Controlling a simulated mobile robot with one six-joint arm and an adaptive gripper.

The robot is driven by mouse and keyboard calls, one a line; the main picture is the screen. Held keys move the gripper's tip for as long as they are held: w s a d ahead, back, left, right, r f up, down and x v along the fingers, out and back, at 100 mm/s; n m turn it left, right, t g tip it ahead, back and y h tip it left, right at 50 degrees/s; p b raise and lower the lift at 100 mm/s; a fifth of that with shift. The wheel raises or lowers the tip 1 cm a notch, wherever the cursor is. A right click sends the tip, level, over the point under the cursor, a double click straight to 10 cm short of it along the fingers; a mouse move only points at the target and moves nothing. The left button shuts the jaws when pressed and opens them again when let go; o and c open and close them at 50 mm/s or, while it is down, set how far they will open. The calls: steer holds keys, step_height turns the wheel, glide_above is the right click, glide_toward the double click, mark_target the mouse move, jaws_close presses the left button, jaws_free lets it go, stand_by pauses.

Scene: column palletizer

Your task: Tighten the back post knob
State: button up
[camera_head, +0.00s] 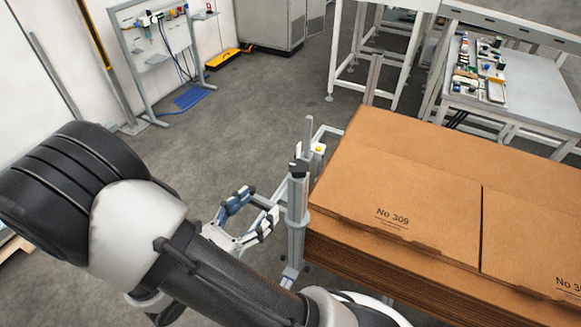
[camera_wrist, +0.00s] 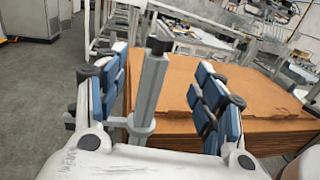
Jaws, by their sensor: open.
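A grey upright post (camera_head: 297,215) stands at the near left corner of the cardboard stack, with a black knob-like part (camera_head: 298,169) near its top. In the wrist view this post (camera_wrist: 150,90) rises between my fingers in the picture, and the black part (camera_wrist: 159,45) is at its upper end. My gripper (camera_head: 258,205) is open and empty, just left of the post in the head view, fingers pointing toward it. It also shows in the wrist view (camera_wrist: 162,62). A second grey post (camera_head: 374,76) stands behind the stack. I cannot tell which one is the back post.
The cardboard stack (camera_head: 400,190) fills the right, close beside the near post. A small frame with a yellow button (camera_head: 319,149) stands behind that post. A white workbench (camera_head: 510,100) is at the back right.

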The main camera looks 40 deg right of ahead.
mark_target(292, 174)
steer(key=b+x, duration=0.2)
steer(key=x, duration=1.3)
steer(key=shift+d, duration=0.35)
steer(key=c, duration=1.1)
